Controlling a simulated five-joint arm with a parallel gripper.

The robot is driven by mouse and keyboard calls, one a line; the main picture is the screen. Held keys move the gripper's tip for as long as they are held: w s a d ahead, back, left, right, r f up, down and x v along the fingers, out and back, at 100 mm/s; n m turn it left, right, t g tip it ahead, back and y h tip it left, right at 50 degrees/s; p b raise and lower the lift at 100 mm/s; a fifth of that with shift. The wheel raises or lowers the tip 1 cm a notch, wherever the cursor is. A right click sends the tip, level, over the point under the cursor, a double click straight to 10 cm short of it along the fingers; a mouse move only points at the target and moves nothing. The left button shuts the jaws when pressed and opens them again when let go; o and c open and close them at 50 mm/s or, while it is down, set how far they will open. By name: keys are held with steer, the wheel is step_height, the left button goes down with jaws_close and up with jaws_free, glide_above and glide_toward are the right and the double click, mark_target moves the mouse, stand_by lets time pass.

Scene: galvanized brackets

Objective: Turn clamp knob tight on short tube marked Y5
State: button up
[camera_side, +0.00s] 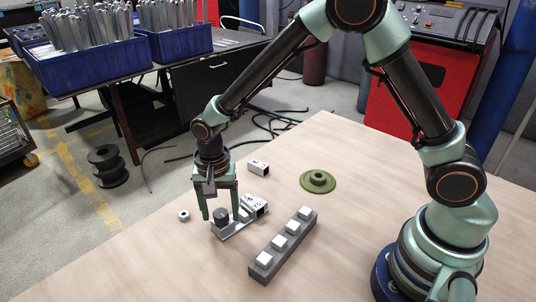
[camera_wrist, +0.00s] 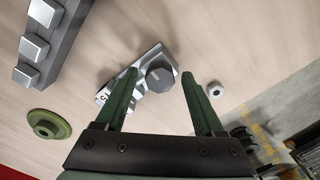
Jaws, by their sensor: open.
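The dark clamp knob (camera_side: 220,215) stands on a light metal clamp base (camera_side: 232,232) on the table. A short pale tube (camera_side: 254,205) with a dark open end and a small marking, seemingly Y5, lies at the base's right end. My gripper (camera_side: 221,208) points down with its green fingers open, one on each side of the knob. In the wrist view the faceted knob (camera_wrist: 160,77) shows between the apart fingertips (camera_wrist: 160,74), with visible gaps on both sides. The left finger there hides part of the tube (camera_wrist: 103,95).
A second short tube (camera_side: 258,167) lies behind the clamp. A small pale ring (camera_side: 183,215) lies to its left. A green flanged disc (camera_side: 318,181) is to the right. A grey bar with several pale blocks (camera_side: 283,246) lies in front. Wood surface between them is clear.

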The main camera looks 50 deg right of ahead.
steer(key=n, duration=0.9)
steer(key=shift+n, duration=0.4)
jaws_close()
